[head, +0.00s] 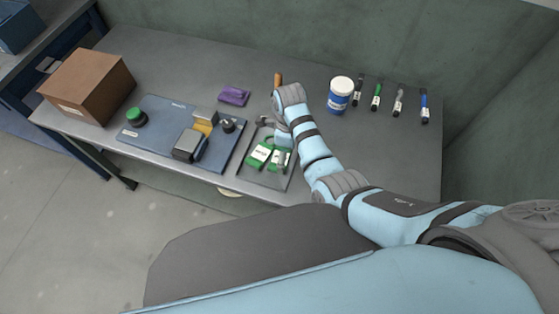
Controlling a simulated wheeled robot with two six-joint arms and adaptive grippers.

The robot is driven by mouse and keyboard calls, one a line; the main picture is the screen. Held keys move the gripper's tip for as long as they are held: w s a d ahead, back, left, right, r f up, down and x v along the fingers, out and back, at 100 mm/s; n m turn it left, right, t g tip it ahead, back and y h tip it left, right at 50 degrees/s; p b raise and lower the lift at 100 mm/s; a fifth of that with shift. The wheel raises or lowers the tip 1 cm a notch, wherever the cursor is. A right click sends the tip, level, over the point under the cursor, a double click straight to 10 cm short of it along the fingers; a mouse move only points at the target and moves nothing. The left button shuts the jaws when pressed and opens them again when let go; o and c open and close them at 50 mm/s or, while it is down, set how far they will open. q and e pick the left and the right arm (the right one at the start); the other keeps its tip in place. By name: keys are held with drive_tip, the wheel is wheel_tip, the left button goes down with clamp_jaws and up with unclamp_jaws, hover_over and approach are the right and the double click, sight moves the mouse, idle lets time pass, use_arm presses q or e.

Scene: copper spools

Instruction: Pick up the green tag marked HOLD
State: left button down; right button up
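Two green tags with white labels lie in a shallow grey tray (265,179) near the table's front edge. The left tag (259,155) shows dark print on its label, too small to read. The right tag (278,164) is partly covered by my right gripper (280,156). I cannot tell which tag is marked HOLD. My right arm reaches in from the right and its gripper points down at the tray, over or at the right tag. Its fingers are too small and hidden to tell open from shut. My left gripper is not in view.
Left of the tray is a blue board (160,109) with a green knob (136,117) and a grey block (187,145). A cardboard box (88,84), a purple item (234,95), a white-and-blue jar (340,95) and several markers stand or lie farther back.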

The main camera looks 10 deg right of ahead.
sight(286, 163)
drive_tip(key=f+b, duration=0.1)
drive_tip(key=f, duration=0.3)
drive_tip(key=shift+a, duration=0.2)
drive_tip(key=shift+s+r, duration=0.1)
drive_tip(key=shift+r, duration=0.1)
drive_tip(key=c, duration=1.3)
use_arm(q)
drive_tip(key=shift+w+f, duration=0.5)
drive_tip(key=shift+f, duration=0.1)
use_arm(e)
drive_tip(key=shift+s, duration=0.1)
drive_tip(key=c, duration=0.8)
drive_tip(key=shift+r, duration=0.1)
drive_tip(key=shift+c, duration=0.3)
